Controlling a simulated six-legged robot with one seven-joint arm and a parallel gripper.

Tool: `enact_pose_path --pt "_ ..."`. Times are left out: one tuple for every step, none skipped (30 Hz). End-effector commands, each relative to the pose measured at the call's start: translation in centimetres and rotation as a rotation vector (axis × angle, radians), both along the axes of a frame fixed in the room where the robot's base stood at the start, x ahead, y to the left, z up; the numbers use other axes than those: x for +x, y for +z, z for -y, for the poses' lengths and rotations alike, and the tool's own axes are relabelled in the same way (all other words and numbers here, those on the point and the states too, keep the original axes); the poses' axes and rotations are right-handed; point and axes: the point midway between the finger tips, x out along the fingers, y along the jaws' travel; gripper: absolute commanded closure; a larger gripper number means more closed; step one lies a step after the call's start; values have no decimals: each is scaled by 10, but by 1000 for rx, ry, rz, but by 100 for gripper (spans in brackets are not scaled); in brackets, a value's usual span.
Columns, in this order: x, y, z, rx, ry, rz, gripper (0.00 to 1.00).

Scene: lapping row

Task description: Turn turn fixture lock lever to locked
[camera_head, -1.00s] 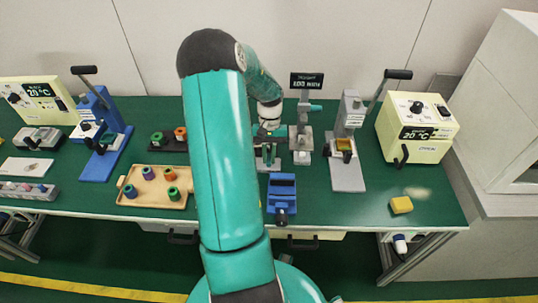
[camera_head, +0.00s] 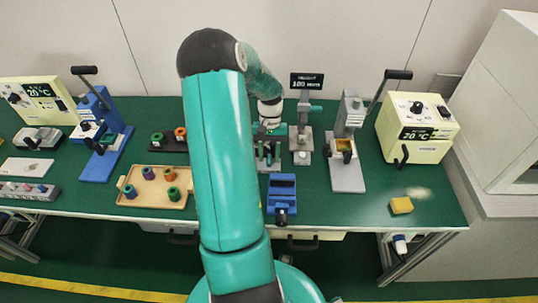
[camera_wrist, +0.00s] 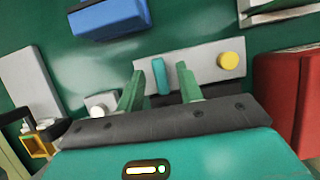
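The lock fixture shows in the wrist view as a grey plate (camera_wrist: 203,62) with an upright teal lever (camera_wrist: 160,76) and a yellow round knob (camera_wrist: 230,60) to the right. My gripper (camera_wrist: 161,88) has its two green fingers apart, one on each side of the teal lever, with gaps visible on both sides. In the head view my gripper (camera_head: 268,146) is over the fixture at the middle of the bench and partly hides it. I cannot read any locked or unlocked mark.
A blue vise (camera_head: 282,193) stands in front of the fixture. A grey stand with a display (camera_head: 303,135) and a grey lever press (camera_head: 348,165) stand to the right. A wooden tray (camera_head: 133,178) with several spools lies left. A yellow block (camera_head: 401,205) sits at front right.

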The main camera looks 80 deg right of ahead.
Motion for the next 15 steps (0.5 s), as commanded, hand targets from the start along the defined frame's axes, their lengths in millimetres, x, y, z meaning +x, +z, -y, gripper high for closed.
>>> enact_pose_path --pt "1 6 3 -2 1 1 64" --pt "1 10 4 -3 1 1 64" --pt "2 16 7 -3 1 1 64" --pt "2 22 9 -4 1 1 64" --pt "3 27 12 -5 0 1 64" --pt "3 35 15 -5 0 1 64" --pt "4 42 18 -6 0 1 64" --pt "4 48 20 -5 -1 1 64" --pt "5 56 23 -5 -1 1 64" --pt "6 63 26 -5 0 1 64" --pt "6 69 28 -5 0 1 64" --pt "7 77 32 -6 0 1 64" --pt "7 83 34 -5 0 1 64" --pt "8 89 37 -5 1 1 64" --pt "8 96 39 -4 0 1 64"
